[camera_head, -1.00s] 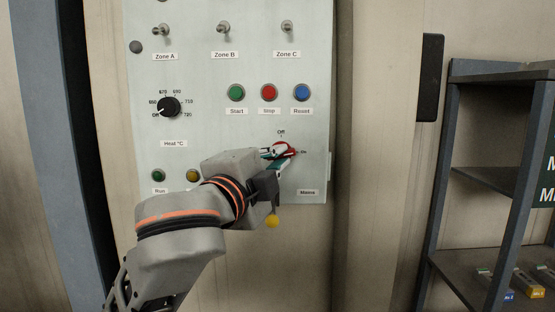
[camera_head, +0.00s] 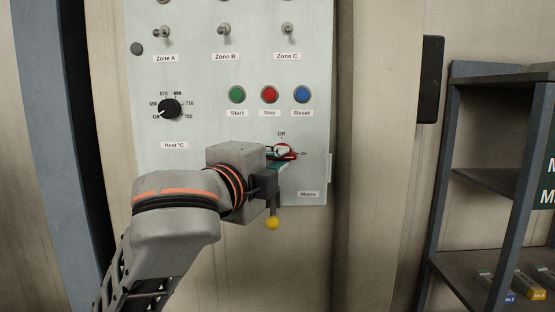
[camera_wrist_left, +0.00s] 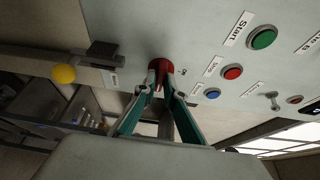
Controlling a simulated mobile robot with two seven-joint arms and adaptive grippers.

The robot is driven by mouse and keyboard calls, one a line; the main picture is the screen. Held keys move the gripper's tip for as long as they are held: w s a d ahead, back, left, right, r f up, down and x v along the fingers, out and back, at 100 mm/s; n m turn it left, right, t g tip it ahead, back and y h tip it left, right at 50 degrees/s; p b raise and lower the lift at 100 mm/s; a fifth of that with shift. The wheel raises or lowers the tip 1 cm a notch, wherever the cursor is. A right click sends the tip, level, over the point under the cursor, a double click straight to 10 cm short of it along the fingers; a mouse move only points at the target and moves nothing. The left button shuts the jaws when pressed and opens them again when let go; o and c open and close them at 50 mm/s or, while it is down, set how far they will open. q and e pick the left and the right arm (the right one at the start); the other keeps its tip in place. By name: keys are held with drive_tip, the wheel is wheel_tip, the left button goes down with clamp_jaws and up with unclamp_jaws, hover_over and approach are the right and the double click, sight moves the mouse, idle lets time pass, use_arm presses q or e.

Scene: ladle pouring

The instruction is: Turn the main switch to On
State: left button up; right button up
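The main switch, a red rotary knob (camera_head: 291,156), sits low on the pale control panel, with an "Off" label above it and a small label to its right. My left gripper (camera_head: 281,153) reaches it from the left and hides part of it. In the left wrist view, the two fingers (camera_wrist_left: 161,82) close in on both sides of the red knob (camera_wrist_left: 161,66) and appear to grip it. The knob's exact pointing direction is hard to read. My right gripper is not in view.
A yellow-ball lever (camera_head: 272,223) hangs just below my left gripper. Above the switch are the green Start (camera_head: 237,94), red Stop (camera_head: 269,94) and blue Reset (camera_head: 302,94) buttons. The Heat dial (camera_head: 169,109) is at left. A dark shelf (camera_head: 485,180) stands at right.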

use_arm(q)
drive_tip(key=shift+o, duration=1.3)
drive_tip(key=shift+s, duration=0.1)
drive_tip(key=v, duration=0.7)
drive_tip(key=shift+s, duration=0.2)
drive_tip(key=shift+a, duration=0.1)
